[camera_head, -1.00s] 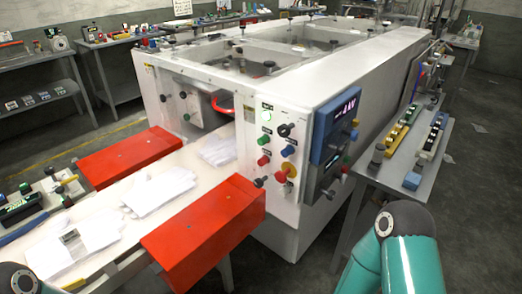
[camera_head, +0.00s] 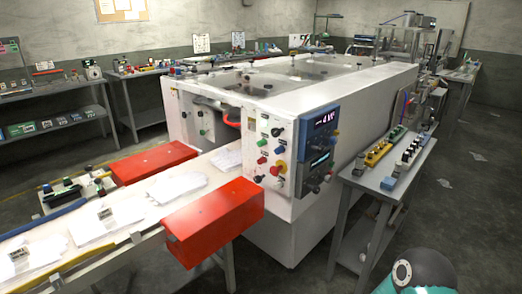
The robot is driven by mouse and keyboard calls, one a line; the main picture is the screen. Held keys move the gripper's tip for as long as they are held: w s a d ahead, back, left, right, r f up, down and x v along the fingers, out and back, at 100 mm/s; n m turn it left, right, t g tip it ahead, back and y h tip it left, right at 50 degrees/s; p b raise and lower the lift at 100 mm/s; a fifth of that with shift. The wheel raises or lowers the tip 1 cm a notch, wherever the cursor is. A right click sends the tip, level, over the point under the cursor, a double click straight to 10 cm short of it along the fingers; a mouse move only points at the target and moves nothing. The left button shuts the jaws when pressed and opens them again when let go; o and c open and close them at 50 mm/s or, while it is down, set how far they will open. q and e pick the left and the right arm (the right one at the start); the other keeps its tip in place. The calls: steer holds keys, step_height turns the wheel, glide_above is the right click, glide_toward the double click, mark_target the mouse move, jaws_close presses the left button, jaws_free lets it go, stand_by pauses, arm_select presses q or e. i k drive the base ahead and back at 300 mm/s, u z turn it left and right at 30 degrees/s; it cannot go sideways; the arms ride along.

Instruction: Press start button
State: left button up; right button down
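The white machine (camera_head: 345,105) stands in the middle of the head view. Its front control panel (camera_head: 268,181) faces me and holds several small coloured buttons and knobs. A green button (camera_head: 263,143) sits at the panel's left side, above a red one (camera_head: 261,160). A blue button (camera_head: 281,150) and a red knob on a yellow base (camera_head: 279,167) are to their right. Labels are too small to read, so I cannot tell which button is marked start. Neither gripper is in view. Only a teal part of my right arm shows at the bottom right, apart from the panel.
A blue display unit (camera_head: 317,150) is on the machine's corner. Red guards (camera_head: 215,220) flank the conveyor (camera_head: 140,214), which carries white gloves. A grey side table (camera_head: 375,178) with small parts stands right of the machine. Open floor lies at the front right.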

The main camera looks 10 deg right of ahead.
mark_target(260, 142)
steer(key=z, duration=0.5)
steer(key=i, duration=0.2)
steer(key=u, duration=2.95)
steer(key=k, duration=1)
steer(key=u, duration=1.5)
steer(key=i, duration=0.1)
steer(key=z, duration=2.95)
steer(key=i, duration=0.55)
steer(key=z, duration=0.1)
